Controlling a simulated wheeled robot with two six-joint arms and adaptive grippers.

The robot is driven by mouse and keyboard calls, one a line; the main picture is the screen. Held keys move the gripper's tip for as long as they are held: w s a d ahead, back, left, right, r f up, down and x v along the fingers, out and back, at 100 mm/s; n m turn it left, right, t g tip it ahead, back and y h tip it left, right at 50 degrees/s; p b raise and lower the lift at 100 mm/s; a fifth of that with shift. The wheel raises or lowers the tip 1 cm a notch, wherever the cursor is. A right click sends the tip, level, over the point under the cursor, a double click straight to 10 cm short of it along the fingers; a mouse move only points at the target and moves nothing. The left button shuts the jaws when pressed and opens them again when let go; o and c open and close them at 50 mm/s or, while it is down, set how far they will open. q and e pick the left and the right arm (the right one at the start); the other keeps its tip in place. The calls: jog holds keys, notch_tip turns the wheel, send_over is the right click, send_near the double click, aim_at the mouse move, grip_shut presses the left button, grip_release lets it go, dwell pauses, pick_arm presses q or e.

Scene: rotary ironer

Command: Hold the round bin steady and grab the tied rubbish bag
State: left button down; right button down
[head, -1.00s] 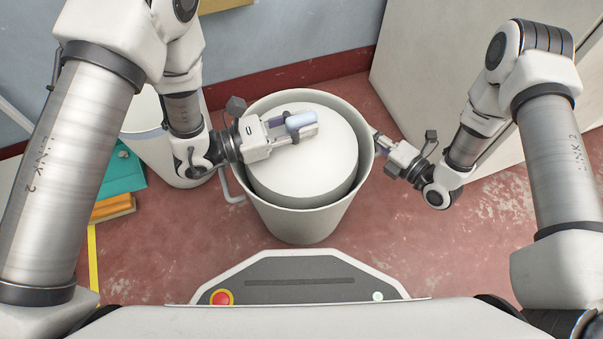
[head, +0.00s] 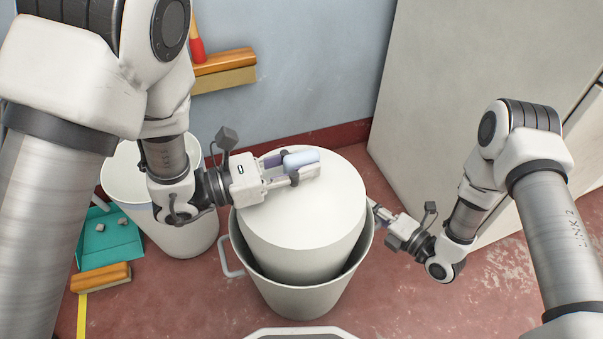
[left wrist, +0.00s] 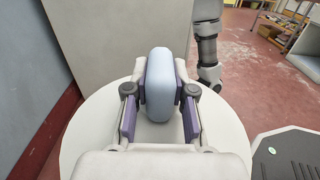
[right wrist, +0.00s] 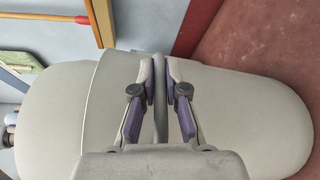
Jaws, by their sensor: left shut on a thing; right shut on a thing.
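The rubbish bag (head: 300,225) is a smooth white drum shape with a pale blue tied knot (head: 301,160) on top. It stands well above the rim of the round grey-white bin (head: 305,300), its lower part still inside. My left gripper (head: 290,170) is shut on the knot. The left wrist view shows the knot (left wrist: 160,85) between both fingers, over the bag's white top (left wrist: 85,135). The bag's bottom is hidden.
Another white bin (head: 180,235) stands left behind my left arm. A teal dustpan (head: 108,232) and an orange-wood brush (head: 100,278) lie at left. A pale cabinet (head: 450,110) stands behind right. Red floor at right is clear.

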jog(key=c, duration=1.1)
grip_release()
jog(key=shift+c, duration=0.2)
